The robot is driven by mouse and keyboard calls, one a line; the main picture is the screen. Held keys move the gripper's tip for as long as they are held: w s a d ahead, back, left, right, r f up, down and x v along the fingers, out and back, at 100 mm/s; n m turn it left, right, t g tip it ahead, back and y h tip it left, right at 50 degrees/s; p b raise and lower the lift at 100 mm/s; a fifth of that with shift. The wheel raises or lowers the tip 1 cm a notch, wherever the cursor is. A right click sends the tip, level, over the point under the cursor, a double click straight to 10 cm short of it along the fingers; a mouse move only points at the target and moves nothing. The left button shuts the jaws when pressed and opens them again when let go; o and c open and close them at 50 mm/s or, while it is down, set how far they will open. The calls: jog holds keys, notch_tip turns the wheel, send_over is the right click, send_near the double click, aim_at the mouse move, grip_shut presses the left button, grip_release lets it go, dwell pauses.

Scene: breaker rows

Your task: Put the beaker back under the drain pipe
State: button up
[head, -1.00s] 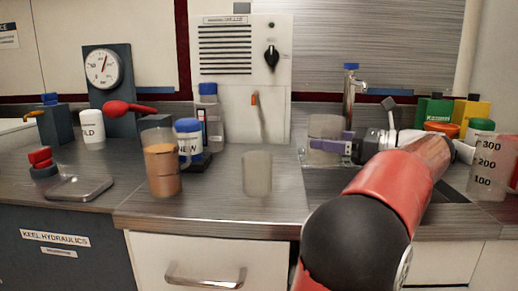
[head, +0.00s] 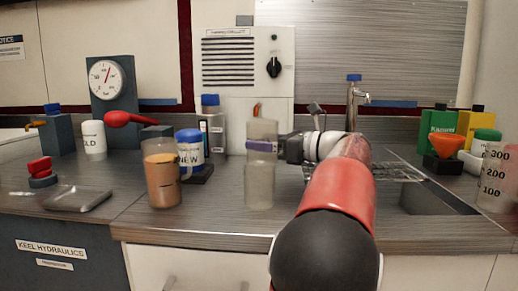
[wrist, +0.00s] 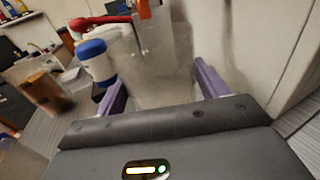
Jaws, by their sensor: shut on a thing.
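My gripper (head: 262,146) is shut on a clear beaker (head: 262,129), its purple fingers around it. It holds the beaker upright in front of the white panel unit (head: 218,90). The beaker looks empty and fills the space between the fingers in the wrist view (wrist: 155,75).
A beaker of brown liquid (head: 162,180) stands left, beside a blue-capped NEW jar (head: 189,150). A metal tray (head: 77,199) lies at the far left. Counter front (head: 215,215) is bare.

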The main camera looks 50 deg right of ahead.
jog(key=shift+w+a+f, duration=0.25)
jog(key=shift+w+f, duration=0.35)
jog(key=shift+w, duration=0.35)
jog(key=shift+f, duration=0.15)
jog(key=shift+f+b, duration=0.15)
jog(key=shift+b, duration=0.15)
jog(key=o, duration=1.1)
jog(key=shift+s, duration=0.25)
jog(key=p+v, duration=0.1)
jog(key=v, duration=0.9)
jog(key=shift+s+d, duration=0.15)
jog(key=shift+s, duration=0.15)
jog(key=shift+s+d, duration=0.1)
jog(key=shift+s, duration=0.4)
